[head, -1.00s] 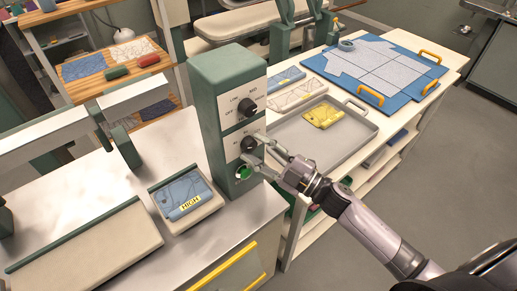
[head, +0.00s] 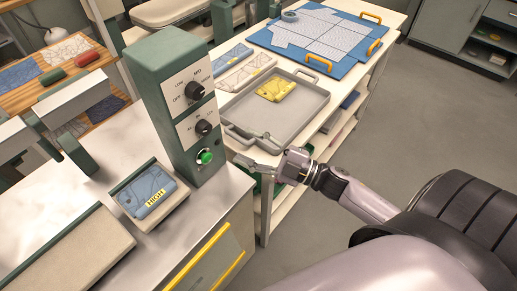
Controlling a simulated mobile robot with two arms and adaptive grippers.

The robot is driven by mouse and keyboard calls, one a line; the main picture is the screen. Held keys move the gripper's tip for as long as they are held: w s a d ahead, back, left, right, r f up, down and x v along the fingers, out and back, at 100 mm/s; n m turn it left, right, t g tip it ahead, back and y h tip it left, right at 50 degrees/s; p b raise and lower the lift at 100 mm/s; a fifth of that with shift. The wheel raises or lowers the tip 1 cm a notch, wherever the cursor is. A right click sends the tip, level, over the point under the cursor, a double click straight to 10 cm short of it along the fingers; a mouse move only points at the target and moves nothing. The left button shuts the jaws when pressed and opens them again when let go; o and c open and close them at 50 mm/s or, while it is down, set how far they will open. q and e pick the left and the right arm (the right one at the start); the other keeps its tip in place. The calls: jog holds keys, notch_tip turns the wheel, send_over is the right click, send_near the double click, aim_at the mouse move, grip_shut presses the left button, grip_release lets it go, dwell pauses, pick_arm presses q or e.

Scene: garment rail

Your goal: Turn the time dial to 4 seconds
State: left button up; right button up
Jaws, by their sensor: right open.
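The green control box (head: 170,90) stands upright on the metal worktop. Its front has an upper black dial (head: 195,91) marked with heat levels, and a lower black dial (head: 203,127) with small markings too blurred to read, which looks like the time dial. The exact setting of its pointer cannot be told. A green button (head: 205,157) sits below it. My right gripper (head: 252,149) is open and empty, to the right of the panel and apart from the dials. My left gripper is not in view.
A blue pouch labelled HIGH (head: 152,191) lies on a small stand left of the box. A grey tray (head: 305,115) with a yellow pouch (head: 276,89) is on the white table behind my right gripper. A blue board (head: 340,66) with orange handles lies farther back.

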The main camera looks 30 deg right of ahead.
jog(key=shift+v, duration=1.25)
jog(key=shift+w, duration=0.1)
